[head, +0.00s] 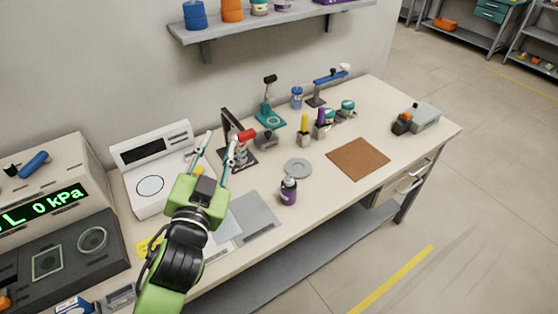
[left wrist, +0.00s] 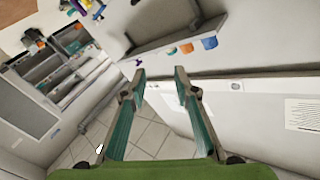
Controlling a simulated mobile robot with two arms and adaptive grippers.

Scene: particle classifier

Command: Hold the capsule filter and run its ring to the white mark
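A small dark purple bottle-shaped item with a grey top and a pale band (head: 289,190) stands upright on the bench near its front edge. It may be the capsule filter; its ring and any white mark are too small to tell. My left gripper (head: 219,140) is raised over the bench, left of this item and apart from it. Its two teal fingers are spread, and the left wrist view shows nothing between them (left wrist: 160,74). My right gripper is in neither view.
A grey round dish (head: 298,168) lies just behind the purple item. A brown mat (head: 358,159) is to the right, a white scale (head: 150,186) to the left. Stands and small tools fill the bench's back. A shelf (head: 270,27) hangs above. The bench's front middle is fairly clear.

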